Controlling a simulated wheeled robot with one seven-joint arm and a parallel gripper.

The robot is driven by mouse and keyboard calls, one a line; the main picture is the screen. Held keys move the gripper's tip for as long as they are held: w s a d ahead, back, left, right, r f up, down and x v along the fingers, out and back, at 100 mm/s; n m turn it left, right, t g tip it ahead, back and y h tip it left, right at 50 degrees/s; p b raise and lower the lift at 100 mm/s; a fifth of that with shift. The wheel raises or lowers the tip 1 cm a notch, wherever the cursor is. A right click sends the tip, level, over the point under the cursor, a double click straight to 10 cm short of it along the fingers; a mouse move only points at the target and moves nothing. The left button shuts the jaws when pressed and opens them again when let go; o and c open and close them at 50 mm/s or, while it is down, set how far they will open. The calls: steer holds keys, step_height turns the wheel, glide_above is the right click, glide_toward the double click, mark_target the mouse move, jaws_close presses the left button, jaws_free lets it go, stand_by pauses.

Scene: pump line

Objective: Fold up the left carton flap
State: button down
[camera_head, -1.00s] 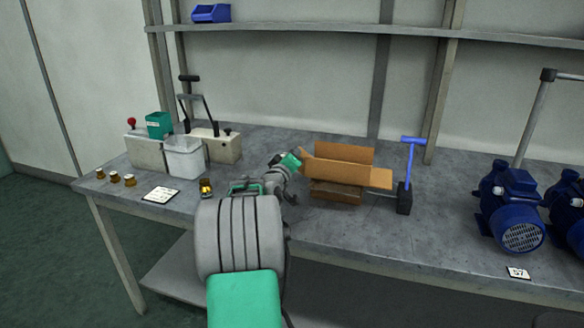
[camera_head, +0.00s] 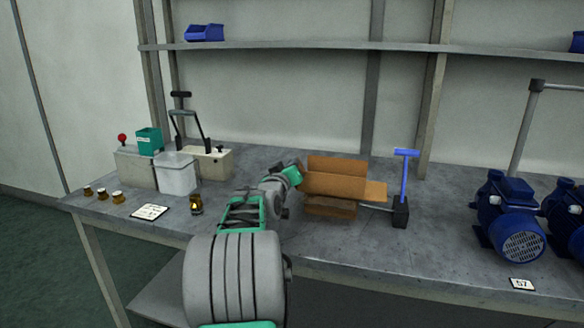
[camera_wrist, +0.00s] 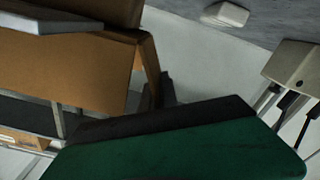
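The brown open carton (camera_head: 345,186) stands on the grey bench, its right flap (camera_head: 376,191) sticking out to the right. My gripper (camera_head: 293,175), green at its end, is at the carton's left end, about level with its upper edge. It largely hides the left flap there, so I cannot tell the flap's angle or whether I touch it. In the wrist view, brown carton panels (camera_wrist: 70,70) fill the left, and my green and black gripper part (camera_wrist: 180,145) crosses the bottom close to them. The gap between the fingers does not show clearly.
A blue-handled tool with a black base (camera_head: 400,212) stands right of the carton. Blue pumps (camera_head: 511,215) stand farther right. A white bin (camera_head: 177,174), a lever device (camera_head: 207,160) and small brass parts (camera_head: 102,193) are on the left. The bench front is mostly clear.

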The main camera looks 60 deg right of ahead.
steer(key=c, duration=1.6)
jaws_free()
steer(key=shift+c, duration=0.2)
